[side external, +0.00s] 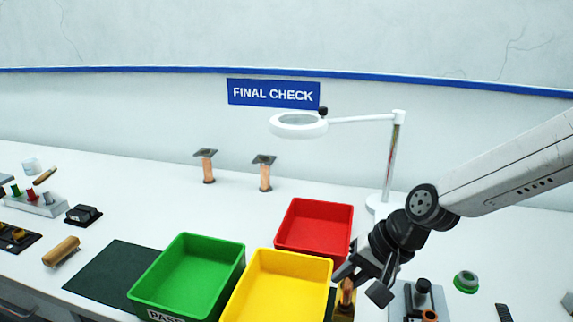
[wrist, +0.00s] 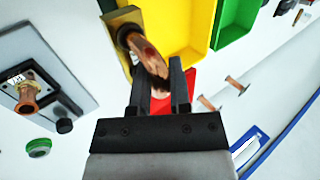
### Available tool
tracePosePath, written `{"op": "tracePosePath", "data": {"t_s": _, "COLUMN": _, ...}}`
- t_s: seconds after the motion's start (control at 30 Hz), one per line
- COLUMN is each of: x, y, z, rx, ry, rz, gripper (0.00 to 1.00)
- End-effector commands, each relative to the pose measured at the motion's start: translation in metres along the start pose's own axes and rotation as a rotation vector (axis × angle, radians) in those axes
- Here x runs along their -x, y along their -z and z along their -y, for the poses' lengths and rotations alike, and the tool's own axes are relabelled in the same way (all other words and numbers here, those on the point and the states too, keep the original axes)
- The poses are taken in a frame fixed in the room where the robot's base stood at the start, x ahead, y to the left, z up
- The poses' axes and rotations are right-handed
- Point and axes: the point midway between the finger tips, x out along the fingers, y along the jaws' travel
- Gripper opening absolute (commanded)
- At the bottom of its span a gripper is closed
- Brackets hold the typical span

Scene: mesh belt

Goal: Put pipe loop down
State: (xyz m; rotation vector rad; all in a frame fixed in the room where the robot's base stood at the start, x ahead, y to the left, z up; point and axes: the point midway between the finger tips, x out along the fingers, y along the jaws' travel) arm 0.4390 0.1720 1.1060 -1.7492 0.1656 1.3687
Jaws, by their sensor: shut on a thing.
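The copper pipe loop (wrist: 148,52) is between the fingers of my gripper (wrist: 158,80) in the wrist view, and my gripper is shut on it. The loop's far end is at a brass-coloured plate (wrist: 120,24); I cannot tell whether it rests on the plate or is just above it. In the side view, my gripper (side external: 362,281) is low, right of the yellow tray (side external: 240,287). Part of the copper loop (side external: 346,288) shows beside the fingers, above the brass-coloured piece (side external: 343,309). The fingers hide the rest of the loop.
A green tray (side external: 155,296) and a red tray (side external: 320,206) stand near the yellow one; all look empty. A grey fixture (wrist: 58,62) with a copper fitting is close on my other side. The magnifier lamp (side external: 388,165) stands behind my wrist. Two copper posts (side external: 208,170) stand farther back.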

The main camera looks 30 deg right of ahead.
Motion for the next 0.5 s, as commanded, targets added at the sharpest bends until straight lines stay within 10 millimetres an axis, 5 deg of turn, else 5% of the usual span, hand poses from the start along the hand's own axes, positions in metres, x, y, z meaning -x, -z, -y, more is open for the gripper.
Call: {"op": "tracePosePath", "data": {"t_s": 0.5, "x": -0.021, "y": 0.011, "z": 0.013, "rx": 0.0, "ry": 0.0, "rz": -0.001, "gripper": 0.0}}
